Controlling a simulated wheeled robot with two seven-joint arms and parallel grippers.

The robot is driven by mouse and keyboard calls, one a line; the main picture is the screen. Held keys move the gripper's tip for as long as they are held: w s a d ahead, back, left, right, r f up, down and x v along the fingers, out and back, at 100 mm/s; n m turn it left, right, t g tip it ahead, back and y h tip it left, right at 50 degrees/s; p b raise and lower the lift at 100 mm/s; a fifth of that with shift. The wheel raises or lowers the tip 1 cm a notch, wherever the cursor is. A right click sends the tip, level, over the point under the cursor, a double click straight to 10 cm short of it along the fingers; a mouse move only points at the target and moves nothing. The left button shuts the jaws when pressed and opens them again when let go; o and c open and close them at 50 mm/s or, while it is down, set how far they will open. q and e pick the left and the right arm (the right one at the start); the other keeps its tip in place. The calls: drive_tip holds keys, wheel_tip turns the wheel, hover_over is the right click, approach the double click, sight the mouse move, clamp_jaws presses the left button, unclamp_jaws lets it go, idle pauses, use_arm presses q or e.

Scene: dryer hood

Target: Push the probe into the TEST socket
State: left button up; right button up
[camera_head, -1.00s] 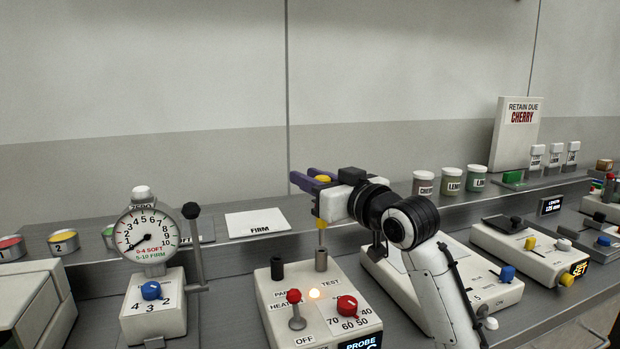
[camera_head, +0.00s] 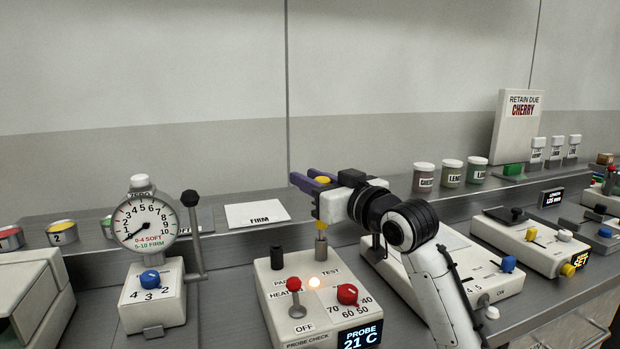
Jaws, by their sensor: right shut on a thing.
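The probe (camera_head: 321,219) has a yellow handle and a thin metal shaft pointing down. My right gripper (camera_head: 316,184), with purple fingers, is shut on its yellow handle. The probe stands upright at the TEST socket (camera_head: 321,250), a short grey-brown cylinder on the white probe check box (camera_head: 291,330). Its lower end meets the top of the socket; how deep it sits cannot be seen. A dark PAN socket (camera_head: 277,259) stands to the left, empty. The box's display (camera_head: 360,336) reads PROBE 21 C. My left gripper is not in view.
A dial gauge (camera_head: 144,222) with a lever stands left of the box. A FIRM card (camera_head: 257,213) lies behind. On the box are a red-topped heater switch (camera_head: 295,286) and a red knob (camera_head: 347,294). Several jars (camera_head: 451,173) and more devices stand to the right.

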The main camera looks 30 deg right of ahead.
drive_tip(key=shift+f+b, duration=0.65)
drive_tip(key=shift+f, duration=0.6)
drive_tip(key=o, duration=1.1)
drive_tip(key=shift+o, duration=0.2)
drive_tip(key=s, duration=1)
drive_tip(key=shift+s+b, duration=0.15)
drive_tip(key=shift+b, duration=0.15)
drive_tip(key=shift+d+r, duration=0.15)
